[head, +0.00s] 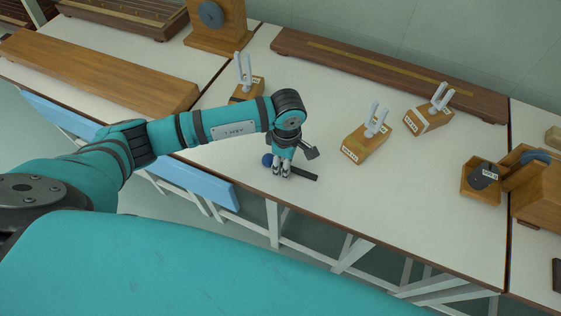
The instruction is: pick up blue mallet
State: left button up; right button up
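The blue mallet lies on the white bench top near its front edge. Its round blue head (267,160) shows just left of my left gripper, and its dark handle (304,175) sticks out to the right. My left gripper (281,172) points down over the mallet between the head and the handle's end. Its fingers hide that part of the mallet, and I cannot tell whether they are closed on it. My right gripper is not in view.
Tuning forks on wooden boxes stand behind (246,84) and to the right (366,140), (430,115). A long wooden board (390,72) lies along the back. A wooden holder (482,180) with a dark cylinder is at the right. The bench front edge is close.

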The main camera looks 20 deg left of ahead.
pick_arm(q)
jog(key=shift+f, duration=0.15)
jog(key=shift+c, duration=0.2)
grip_shut()
